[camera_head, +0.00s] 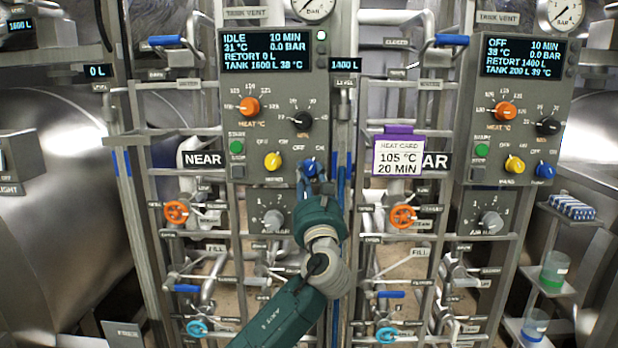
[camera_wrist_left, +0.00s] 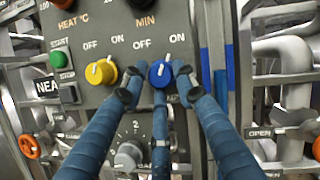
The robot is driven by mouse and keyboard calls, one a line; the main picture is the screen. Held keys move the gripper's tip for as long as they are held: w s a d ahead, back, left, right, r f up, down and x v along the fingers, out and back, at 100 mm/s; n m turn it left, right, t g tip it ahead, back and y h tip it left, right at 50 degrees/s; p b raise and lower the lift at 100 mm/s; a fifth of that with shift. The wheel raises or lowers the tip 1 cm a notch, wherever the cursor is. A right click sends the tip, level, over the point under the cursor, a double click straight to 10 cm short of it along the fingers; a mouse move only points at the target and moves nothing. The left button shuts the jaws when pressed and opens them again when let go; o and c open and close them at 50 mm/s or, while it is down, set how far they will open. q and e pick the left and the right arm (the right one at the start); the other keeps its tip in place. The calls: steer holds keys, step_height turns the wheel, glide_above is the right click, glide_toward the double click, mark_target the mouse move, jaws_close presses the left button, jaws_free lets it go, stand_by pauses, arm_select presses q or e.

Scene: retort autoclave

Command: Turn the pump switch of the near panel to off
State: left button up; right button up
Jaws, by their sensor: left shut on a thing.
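The near panel (camera_head: 268,182), beside the "NEAR" label (camera_head: 202,159), has a yellow knob (camera_head: 273,161) and a blue knob (camera_head: 309,167) side by side, each with OFF and ON marks above. The blue knob's own name is hidden behind my gripper. In the left wrist view, the blue knob (camera_wrist_left: 160,73) sits between the fingertips of my left gripper (camera_wrist_left: 157,86), which is shut on it. Its white mark points roughly upward, leaning slightly right. In the head view, my left gripper (camera_head: 311,184) reaches up to the knob from below. My right gripper is not in view.
The yellow knob (camera_wrist_left: 101,72) is close to my left finger. A grey dial (camera_head: 273,221) is below the panel. Orange handwheels (camera_head: 176,212) and pipes surround it. A purple-topped heat card (camera_head: 398,155) and the second panel (camera_head: 480,140) are to the right.

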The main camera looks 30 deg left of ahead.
arm_select(q)
steer(key=n+g, duration=0.1)
steer(key=n, duration=0.1)
steer(key=n+g+y, duration=0.1)
steer(key=n, duration=0.2)
steer(key=r+n+g, duration=0.1)
steer(key=n, duration=0.2)
steer(key=shift+w+d+b, duration=0.1)
steer(key=shift+d+b, duration=0.2)
steer(key=shift+r+n+g+p, duration=0.15)
steer(key=shift+n+g, duration=0.45)
steer(key=shift+n, duration=0.75)
steer(key=shift+r+n+g+p, duration=0.15)
steer(key=shift+n+g, duration=0.45)
steer(key=shift+n, duration=0.75)
steer(key=shift+f, duration=0.1)
steer(key=o, duration=1.1)
steer(key=shift+c, duration=0.2)
steer(key=shift+f, duration=0.15)
steer(key=shift+s+d+f, duration=0.2)
steer(key=shift+s+d, duration=0.05)
steer(key=shift+d, duration=0.2)
steer(key=r+v, duration=0.1)
steer(key=v, duration=0.9)
steer(key=shift+s+d+f, duration=0.35)
steer(key=shift+f, duration=0.05)
